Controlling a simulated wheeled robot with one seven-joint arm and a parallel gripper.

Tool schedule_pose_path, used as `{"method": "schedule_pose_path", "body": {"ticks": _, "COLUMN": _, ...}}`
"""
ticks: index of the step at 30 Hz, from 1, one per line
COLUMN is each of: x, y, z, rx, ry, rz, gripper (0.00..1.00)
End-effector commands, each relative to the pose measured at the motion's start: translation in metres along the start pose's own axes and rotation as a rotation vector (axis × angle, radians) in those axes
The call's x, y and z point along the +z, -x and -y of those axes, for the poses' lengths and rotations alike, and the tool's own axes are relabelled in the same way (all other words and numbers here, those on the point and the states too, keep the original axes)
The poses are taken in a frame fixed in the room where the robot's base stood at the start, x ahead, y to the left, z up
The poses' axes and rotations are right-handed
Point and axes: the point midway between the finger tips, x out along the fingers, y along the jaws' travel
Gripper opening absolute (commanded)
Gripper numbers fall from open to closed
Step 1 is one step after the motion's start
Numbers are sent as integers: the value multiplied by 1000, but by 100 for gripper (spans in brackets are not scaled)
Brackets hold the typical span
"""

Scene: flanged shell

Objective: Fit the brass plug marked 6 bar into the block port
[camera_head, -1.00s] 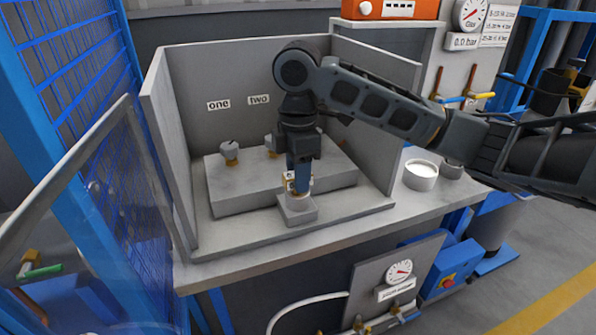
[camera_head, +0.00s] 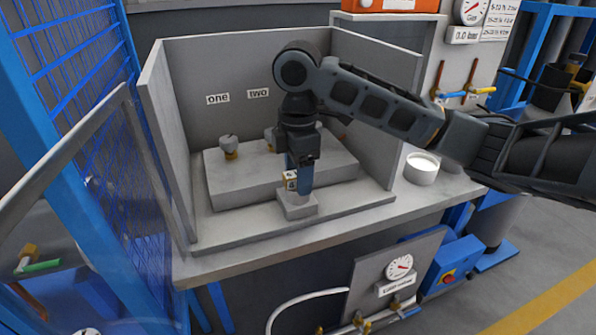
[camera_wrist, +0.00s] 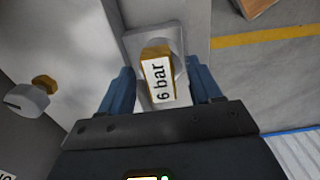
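The brass plug marked 6 bar (camera_wrist: 158,80) stands at the block port, with its white label facing up in the wrist view. The head view shows its labelled head (camera_head: 290,181) just above the small grey block (camera_head: 297,208). My gripper (camera_wrist: 162,88) is around the plug, with one blue finger on each side. Gaps show between the fingers and the plug, so it looks open. In the head view my gripper (camera_head: 303,184) reaches down over the block and partly hides the plug. The port is hidden, so I cannot tell how deep the plug sits.
A grey step (camera_head: 240,183) behind the block carries a grey-and-brass fitting (camera_head: 229,147) below the label "one" and another, partly hidden, below "two". Grey walls enclose the bay. A white round container (camera_head: 421,170) stands outside at right.

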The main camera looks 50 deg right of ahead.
Motion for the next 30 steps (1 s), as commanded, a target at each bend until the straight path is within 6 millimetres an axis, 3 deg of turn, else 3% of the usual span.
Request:
{"method": "schedule_pose_path", "body": {"ticks": 10, "x": 0, "y": 5, "z": 0, "rx": 1, "ry": 1, "rz": 0, "gripper": 66}}
{"method": "schedule_pose_path", "body": {"ticks": 21, "x": 0, "y": 62, "z": -1, "rx": 3, "ry": 1, "rz": 2, "gripper": 66}}
{"method": "schedule_pose_path", "body": {"ticks": 30, "x": 0, "y": 78, "z": 0, "rx": 0, "ry": 0, "rz": 0, "gripper": 66}}
